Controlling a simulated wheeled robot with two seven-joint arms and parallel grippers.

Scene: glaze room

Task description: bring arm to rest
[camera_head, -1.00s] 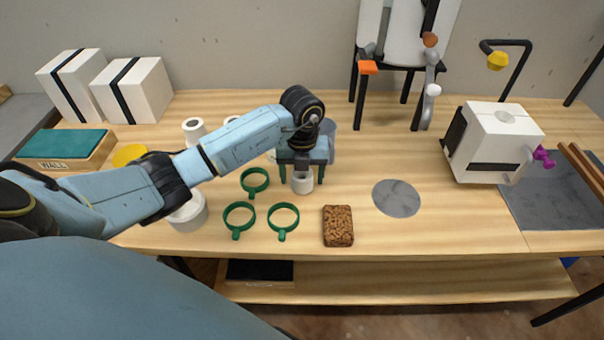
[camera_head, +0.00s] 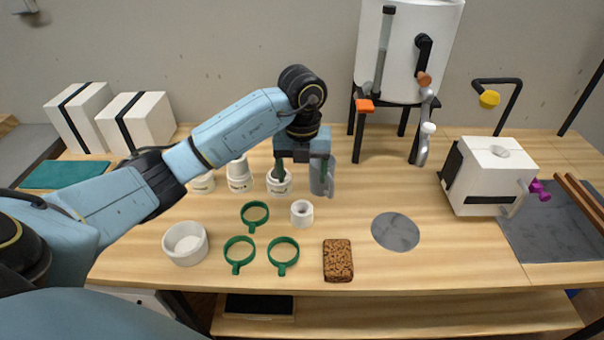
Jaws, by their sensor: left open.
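My left arm reaches in from the left over the bench. My left gripper (camera_head: 304,172) points down and is open and empty, with its dark green fingers apart. It is raised above and a little behind a small white ring-like piece (camera_head: 302,214), which stands upright on the bench, clear of the fingers. A grey translucent jug (camera_head: 321,180) stands behind the right finger and is partly hidden by it. My right gripper is not in view.
White cups (camera_head: 239,178) stand left of the gripper. Three green rings (camera_head: 239,251), a white bowl (camera_head: 186,244) and a brown textured block (camera_head: 338,260) lie in front. A grey disc (camera_head: 396,232) and a white machine (camera_head: 489,176) are right. Bench between block and disc is clear.

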